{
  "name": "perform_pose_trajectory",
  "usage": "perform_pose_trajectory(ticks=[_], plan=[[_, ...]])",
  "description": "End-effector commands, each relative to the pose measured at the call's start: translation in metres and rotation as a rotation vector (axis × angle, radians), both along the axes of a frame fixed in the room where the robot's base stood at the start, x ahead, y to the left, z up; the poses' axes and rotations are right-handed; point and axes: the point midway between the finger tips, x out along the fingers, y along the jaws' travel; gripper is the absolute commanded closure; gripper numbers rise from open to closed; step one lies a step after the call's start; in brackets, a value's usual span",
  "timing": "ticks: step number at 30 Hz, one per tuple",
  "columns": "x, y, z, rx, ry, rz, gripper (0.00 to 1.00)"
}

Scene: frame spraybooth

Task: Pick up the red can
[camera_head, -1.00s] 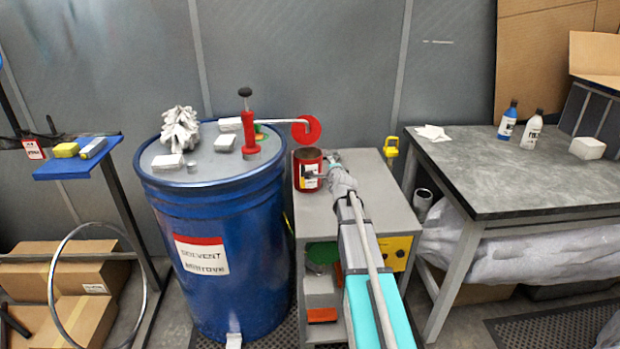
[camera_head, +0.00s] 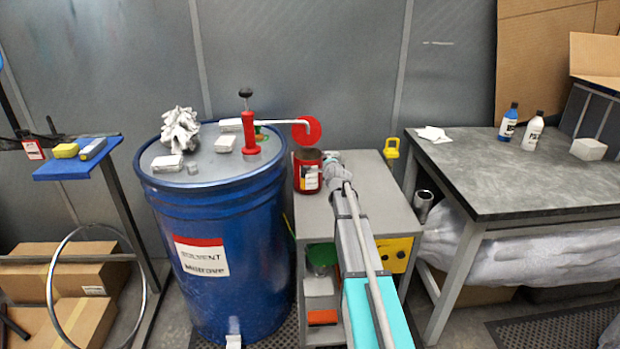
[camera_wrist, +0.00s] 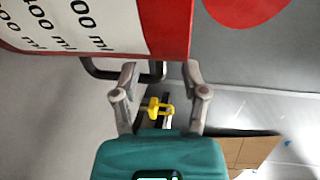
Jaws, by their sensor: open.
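The red can (camera_head: 307,177) stands upright on the grey cabinet, close to the right side of the blue drum. It has a white label and a dark open top. My gripper (camera_head: 331,163) is just to the right of the can, partly blurred into the grey cabinet top. In the wrist view the red can (camera_wrist: 170,20) fills the upper left, with volume marks on its label. My gripper (camera_wrist: 160,72) is open there, its two fingers just below the can. A dark bent bar (camera_wrist: 152,74) shows between the fingers. I cannot tell whether the fingers touch the can.
The blue drum (camera_head: 215,255) stands left, with a red-handled tool (camera_head: 249,130) on top. Its red disc (camera_head: 307,130) hangs above and behind the can. A yellow item (camera_head: 391,148) is behind the grey cabinet (camera_head: 385,190). A dark-topped table (camera_head: 490,180) stands right.

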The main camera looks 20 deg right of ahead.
Motion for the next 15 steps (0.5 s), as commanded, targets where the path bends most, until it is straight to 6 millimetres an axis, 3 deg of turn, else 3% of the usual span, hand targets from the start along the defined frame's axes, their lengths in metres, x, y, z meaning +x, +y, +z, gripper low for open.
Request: perform_pose_trajectory(ticks=[6,15], plan=[[0.023,-0.005,-0.005,0.000,0.000,0.000,0.43],[0.024,-0.005,-0.005,0.000,0.000,-0.001,0.43]])
